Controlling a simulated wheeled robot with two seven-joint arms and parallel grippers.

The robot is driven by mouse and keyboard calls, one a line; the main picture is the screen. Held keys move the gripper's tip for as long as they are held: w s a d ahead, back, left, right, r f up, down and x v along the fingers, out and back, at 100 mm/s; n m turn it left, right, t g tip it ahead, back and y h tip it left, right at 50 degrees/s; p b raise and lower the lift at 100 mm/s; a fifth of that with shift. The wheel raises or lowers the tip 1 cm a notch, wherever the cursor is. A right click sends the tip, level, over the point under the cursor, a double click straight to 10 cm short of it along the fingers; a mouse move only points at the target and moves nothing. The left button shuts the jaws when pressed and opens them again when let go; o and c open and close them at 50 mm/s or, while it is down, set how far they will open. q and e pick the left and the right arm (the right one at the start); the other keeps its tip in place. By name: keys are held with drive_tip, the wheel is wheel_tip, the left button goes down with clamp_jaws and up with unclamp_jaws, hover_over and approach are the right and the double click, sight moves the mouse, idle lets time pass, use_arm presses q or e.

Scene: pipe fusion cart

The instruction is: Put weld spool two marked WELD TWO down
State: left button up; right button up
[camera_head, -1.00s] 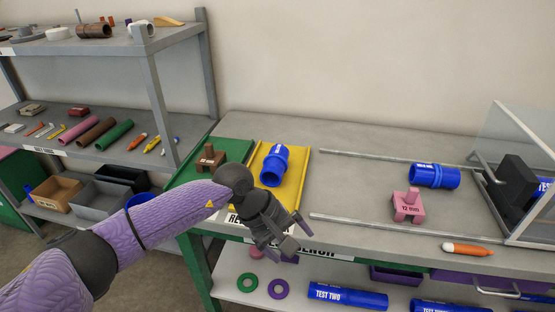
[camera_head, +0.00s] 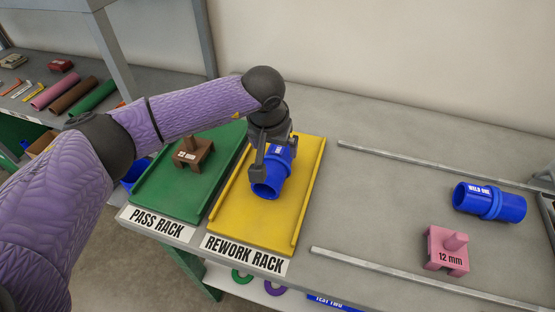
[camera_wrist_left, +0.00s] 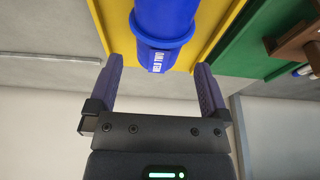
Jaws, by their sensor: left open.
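A blue weld spool (camera_head: 268,188) lies on the yellow rework rack (camera_head: 255,224). Its printed label is partly hidden in the head view. In the left wrist view the spool (camera_wrist_left: 165,22) has white lettering that is too small and upside down to read surely. My left gripper (camera_head: 276,160) is open, with its fingers around the spool's far end in the head view. The left wrist view shows both fingers (camera_wrist_left: 159,68) spread wide, the spool's end between and beyond their tips, with gaps on both sides. My right gripper is not in view.
The green pass rack (camera_head: 160,190) holds a brown block (camera_head: 194,153), left of the rework rack. A blue spool marked WELD ONE (camera_head: 488,202) and a pink 12 mm block (camera_head: 446,250) are at the right, near two metal rails (camera_head: 400,280). The bench between is clear.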

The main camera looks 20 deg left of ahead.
sight(275, 157)
use_arm(q)
drive_tip(key=x, duration=0.4)
drive_tip(key=b+x, duration=0.1)
drive_tip(key=x, duration=0.1)
drive_tip(key=shift+s+a+f, duration=0.1)
drive_tip(key=shift+s+f, duration=0.15)
drive_tip(key=shift+r, duration=0.1)
drive_tip(key=c, duration=1)
